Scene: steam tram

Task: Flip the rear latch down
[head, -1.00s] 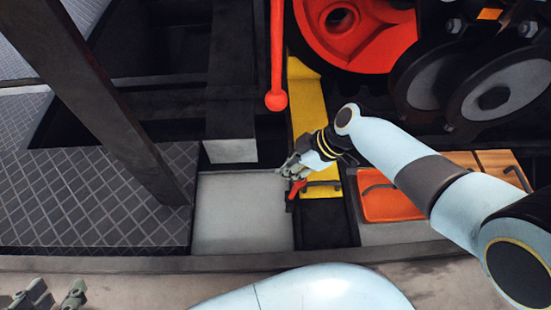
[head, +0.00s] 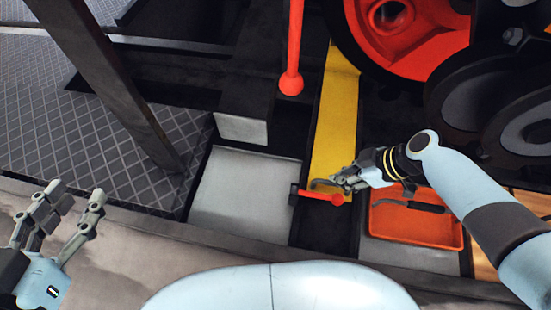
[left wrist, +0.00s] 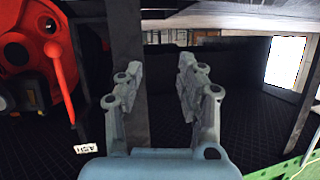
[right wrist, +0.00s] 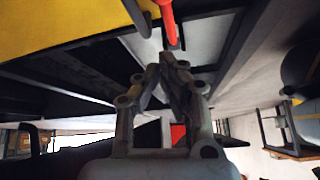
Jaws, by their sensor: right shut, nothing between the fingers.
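The small red latch (head: 318,195) sits at the near end of the yellow panel (head: 337,110). It points right from its pivot at the left, lying nearly level across the picture. In the right wrist view the red latch (right wrist: 168,18) is just beyond my fingertips. My right gripper (head: 343,184) is shut and empty, close beside the latch's free end; I cannot tell whether they touch. It also shows in the right wrist view (right wrist: 167,62). My left gripper (head: 76,194) is open and empty at the lower left, far from the latch.
A long red lever (head: 292,50) with a ball end hangs above the latch. A curved grey handle (head: 325,183) is on the yellow panel. An orange tray (head: 440,232) holding a dark tool lies right of it.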

